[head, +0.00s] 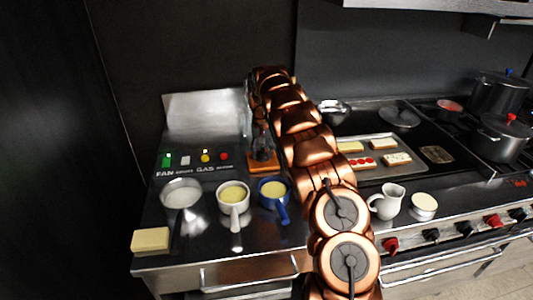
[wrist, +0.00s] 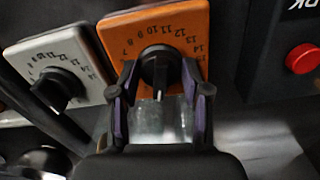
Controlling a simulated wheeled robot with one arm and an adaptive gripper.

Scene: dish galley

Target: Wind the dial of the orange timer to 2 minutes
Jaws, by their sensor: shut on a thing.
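The orange timer (wrist: 178,28) is in the upper middle of the wrist view, with a black dial (wrist: 158,66) and printed numbers around it. My gripper (wrist: 160,92) has a finger on each side of the dial and is shut on it. The dial's pointer and its lower part are partly hidden by the fingers, and the number 2 cannot be made out. In the head view, the orange timer (head: 263,165) shows low on the back panel beside my arm, and my gripper (head: 262,143) is in front of it, small and dark.
A white timer (wrist: 52,62) with its own black dial is just left of the orange one. A red button (wrist: 302,58) is to the right. Pans, including a blue one (head: 273,191) and a white one (head: 233,197), stand on the counter below. A butter block (head: 151,239) lies front left.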

